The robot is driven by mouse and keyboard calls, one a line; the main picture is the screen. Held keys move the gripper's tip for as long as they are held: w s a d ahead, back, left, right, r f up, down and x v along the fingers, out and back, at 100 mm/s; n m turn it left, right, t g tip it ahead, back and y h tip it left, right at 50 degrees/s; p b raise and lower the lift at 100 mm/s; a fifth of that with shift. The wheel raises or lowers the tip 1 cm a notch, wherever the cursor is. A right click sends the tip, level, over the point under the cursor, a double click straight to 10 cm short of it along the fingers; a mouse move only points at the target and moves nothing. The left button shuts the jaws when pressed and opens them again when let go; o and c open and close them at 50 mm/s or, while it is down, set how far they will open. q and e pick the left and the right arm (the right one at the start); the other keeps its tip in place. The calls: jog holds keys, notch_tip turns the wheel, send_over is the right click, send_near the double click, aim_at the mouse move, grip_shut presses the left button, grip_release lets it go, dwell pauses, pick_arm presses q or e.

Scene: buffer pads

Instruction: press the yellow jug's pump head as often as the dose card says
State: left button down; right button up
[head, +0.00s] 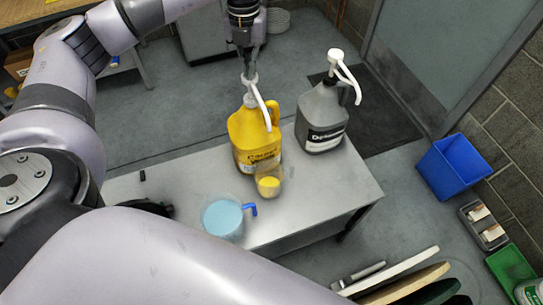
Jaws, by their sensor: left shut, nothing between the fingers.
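The yellow jug (243,135) stands upright on the grey metal table. Its white pump head (251,84) is on top, with the spout bending down to the right. My left gripper (247,72) is shut and empty, pointing down directly over this pump head. Its tips meet the pump top in the picture; I cannot tell whether they touch. A clear cup (270,184) with yellow contents stands in front of the jug, below the spout. I cannot make out a dose card. My right gripper does not show.
A grey jug (318,112) with a white pump stands right of the yellow one. A container of pale blue liquid (222,217) with a blue handle is near the table's front. The table's right part (330,190) is bare. A blue bin (452,167) stands on the floor at right.

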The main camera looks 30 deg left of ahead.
pick_arm(q)
jog(key=shift+s+f+b, duration=0.1)
jog(key=shift+f+b, duration=0.8)
jog(key=shift+f, duration=0.7)
jog(key=shift+r, duration=0.1)
jog(key=shift+r+p, duration=1.75)
jog(key=shift+r, duration=0.65)
jog(key=shift+f, duration=0.1)
jog(key=shift+f+b, duration=1.75)
jog(key=shift+f, duration=0.7)
jog(key=shift+r, duration=0.15)
